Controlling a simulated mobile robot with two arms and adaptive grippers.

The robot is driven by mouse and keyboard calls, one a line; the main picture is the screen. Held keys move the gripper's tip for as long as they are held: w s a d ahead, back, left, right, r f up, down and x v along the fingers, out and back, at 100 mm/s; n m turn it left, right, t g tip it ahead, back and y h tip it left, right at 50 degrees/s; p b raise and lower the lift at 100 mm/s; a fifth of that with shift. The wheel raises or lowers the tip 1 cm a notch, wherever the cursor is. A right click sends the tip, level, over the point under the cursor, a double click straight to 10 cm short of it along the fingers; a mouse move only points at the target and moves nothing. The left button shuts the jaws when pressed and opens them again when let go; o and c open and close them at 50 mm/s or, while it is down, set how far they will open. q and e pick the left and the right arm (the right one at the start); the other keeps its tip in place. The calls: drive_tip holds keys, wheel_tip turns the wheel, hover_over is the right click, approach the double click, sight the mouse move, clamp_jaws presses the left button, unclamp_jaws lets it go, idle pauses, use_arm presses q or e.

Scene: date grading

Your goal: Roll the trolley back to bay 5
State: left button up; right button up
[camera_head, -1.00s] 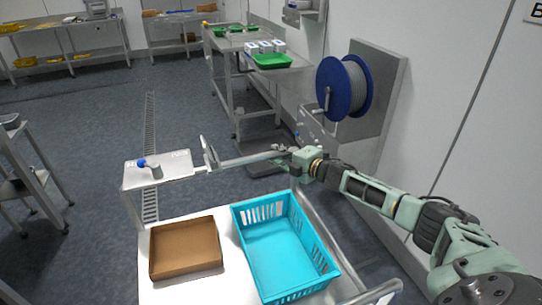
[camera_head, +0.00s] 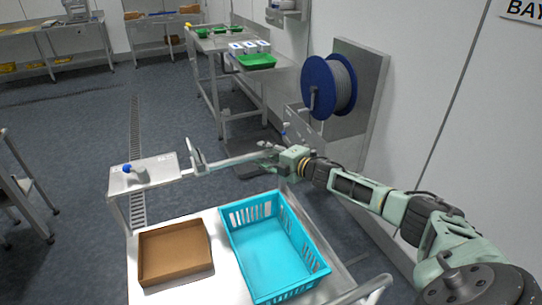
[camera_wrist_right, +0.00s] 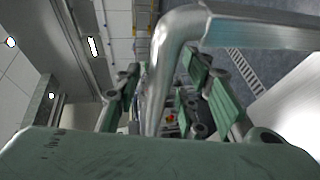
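The trolley (camera_head: 207,260) stands in front of me, its white top carrying a blue crate (camera_head: 270,252) and a shallow brown box (camera_head: 175,252). A pale metal handle bar (camera_head: 232,161) runs across its far side. My right gripper (camera_head: 277,155) is at the bar's right end. In the right wrist view, the bent metal tube (camera_wrist_right: 168,70) passes between my spread green fingers (camera_wrist_right: 168,95); a gap seems to show on each side. The fingertips are partly hidden by the tube. My left gripper is out of view.
A small shelf (camera_head: 165,176) with a blue-capped item stands at the trolley's far left. A hose reel (camera_head: 322,87) and a wall sign reading "BAY" (camera_head: 524,8), its number cut off, are right. Metal tables stand behind and left. Grey floor (camera_head: 85,130) is clear beyond.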

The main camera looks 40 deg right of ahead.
drive_tip(key=v, duration=1.2)
drive_tip(key=shift+w+r, duration=0.1)
idle(0.4)
